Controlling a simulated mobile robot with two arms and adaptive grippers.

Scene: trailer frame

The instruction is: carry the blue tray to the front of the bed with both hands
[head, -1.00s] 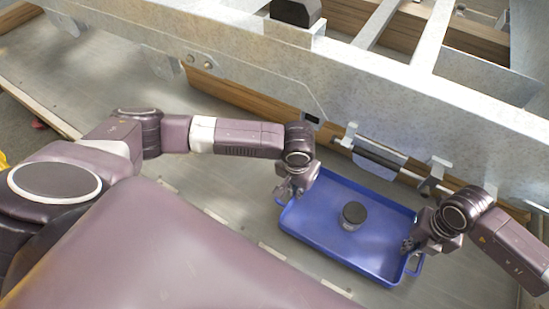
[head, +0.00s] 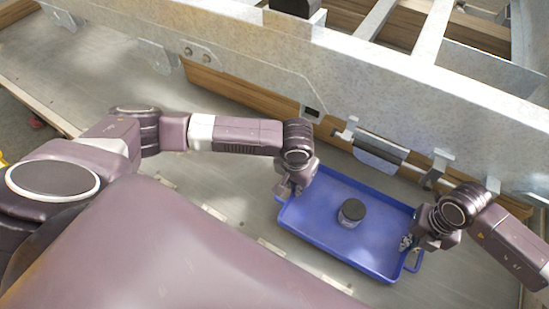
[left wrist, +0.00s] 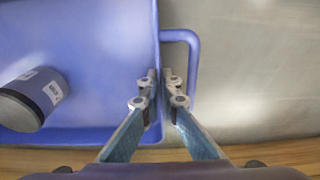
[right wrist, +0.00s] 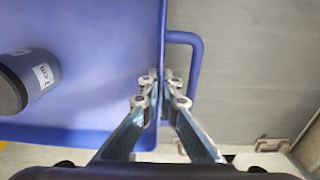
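The blue tray (head: 300,228) is in the lower right of the head view, with a dark-lidded jar (head: 352,211) standing in it. My left gripper (head: 287,190) is at the tray's left end, and my right gripper (head: 408,243) is at its right end. In the left wrist view the fingers (left wrist: 162,80) straddle the tray wall beside a blue handle loop (left wrist: 194,70). In the right wrist view the fingers (right wrist: 162,82) close on the opposite wall beside its handle (right wrist: 196,70). The jar also shows in both wrist views (left wrist: 45,95) (right wrist: 40,75). Whether the tray clears the surface below, I cannot tell.
A galvanized metal frame rail (head: 270,90) with wooden beams (head: 240,95) runs across behind the tray. Metal brackets and a latch rod (head: 380,148) stick out close to the tray's far edge. Bare grey floor plate (head: 90,85) lies clear at the left.

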